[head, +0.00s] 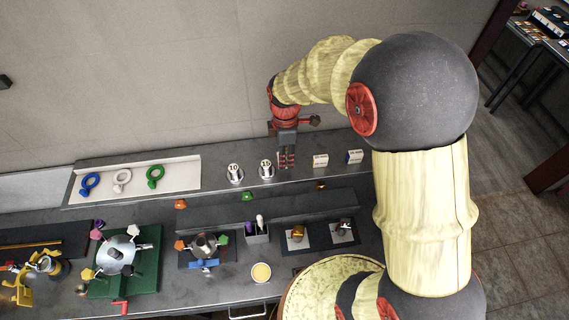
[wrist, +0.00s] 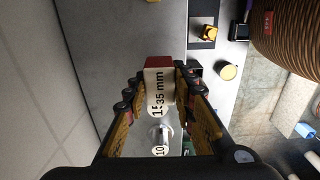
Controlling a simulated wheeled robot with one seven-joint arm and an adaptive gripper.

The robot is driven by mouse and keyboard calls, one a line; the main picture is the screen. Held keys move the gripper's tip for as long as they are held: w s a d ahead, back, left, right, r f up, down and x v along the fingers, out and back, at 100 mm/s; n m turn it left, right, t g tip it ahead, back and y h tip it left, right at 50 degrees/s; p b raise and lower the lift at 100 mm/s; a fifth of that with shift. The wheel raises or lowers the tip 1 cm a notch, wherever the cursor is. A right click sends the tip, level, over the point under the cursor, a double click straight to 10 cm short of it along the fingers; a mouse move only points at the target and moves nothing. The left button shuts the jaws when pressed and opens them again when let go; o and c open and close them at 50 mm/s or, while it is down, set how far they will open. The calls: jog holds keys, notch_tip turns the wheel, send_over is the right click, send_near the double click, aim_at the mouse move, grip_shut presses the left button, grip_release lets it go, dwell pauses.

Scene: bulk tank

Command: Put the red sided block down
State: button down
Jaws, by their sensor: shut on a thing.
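The red sided block (wrist: 158,88) is between the fingers of my gripper (wrist: 160,100) in the wrist view. Its face toward the camera is white with "35 mm" on it, and its red side is at the top of the picture. My gripper (head: 287,160) is shut on it in the head view, over the grey raised shelf (head: 290,183) near the wall. There the block is mostly hidden by the fingers. I cannot tell whether it touches the shelf.
Two silver weights marked 10 (head: 235,174) and 15 (head: 266,169) stand left of my gripper. A white block (head: 320,161) and a blue sided block (head: 354,156) stand to its right.

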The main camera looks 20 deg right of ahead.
jog(key=shift+w+f+b, duration=0.15)
jog(key=shift+f+b, duration=0.35)
jog(key=shift+f, duration=0.45)
jog(key=shift+w+f+b, duration=0.15)
jog(key=shift+f+b, duration=0.35)
jog(key=shift+f, duration=0.4)
jog(key=shift+f, duration=0.2)
jog(key=c, duration=1.6)
grip_release()
jog(key=shift+o, duration=0.6)
jog(key=shift+r, duration=0.2)
